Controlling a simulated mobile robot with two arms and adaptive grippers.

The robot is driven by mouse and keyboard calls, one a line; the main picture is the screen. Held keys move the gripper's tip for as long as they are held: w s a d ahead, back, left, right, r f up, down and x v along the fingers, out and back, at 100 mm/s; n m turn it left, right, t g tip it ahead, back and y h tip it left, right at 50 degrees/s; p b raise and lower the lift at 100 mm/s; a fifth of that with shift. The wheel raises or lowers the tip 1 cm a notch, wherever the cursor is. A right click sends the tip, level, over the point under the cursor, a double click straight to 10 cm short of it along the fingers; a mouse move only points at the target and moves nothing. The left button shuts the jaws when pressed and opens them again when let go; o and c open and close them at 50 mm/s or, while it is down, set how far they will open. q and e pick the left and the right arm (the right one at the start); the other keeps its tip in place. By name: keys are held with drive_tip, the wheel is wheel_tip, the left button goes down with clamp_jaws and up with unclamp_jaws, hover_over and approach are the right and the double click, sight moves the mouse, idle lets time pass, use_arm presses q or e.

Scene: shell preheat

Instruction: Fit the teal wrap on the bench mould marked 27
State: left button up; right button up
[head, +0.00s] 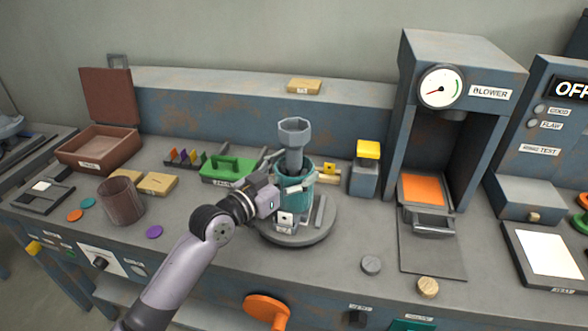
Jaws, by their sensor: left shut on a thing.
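The teal wrap (293,200) is a teal cylinder standing around the lower part of the grey bench mould (294,133), on a round grey base. The mould's wide faceted top and narrower neck rise above the wrap. A small white tag (285,219) shows low at the front; I cannot read a 27 on it. My left gripper (292,183) reaches in from the left and is shut on the teal wrap near its upper edge. Its fingers and wrist hide part of the wrap's left side. My right gripper is not in view.
The blower (470,65) stands to the right, with an orange pad (426,189) in its opening. A green tray (226,168) lies behind my left wrist. A yellow-topped block (367,165) stands right of the mould. The front bench between mould and blower is mostly clear.

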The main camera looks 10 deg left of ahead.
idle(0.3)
use_arm(q)
drive_tip(key=o, duration=1.2)
drive_tip(key=shift+s+a+f, duration=0.1)
drive_tip(key=shift+s+a, duration=0.2)
drive_tip(key=shift+s, duration=0.1)
drive_tip(key=v, duration=1.1)
drive_tip(key=shift+s, duration=0.1)
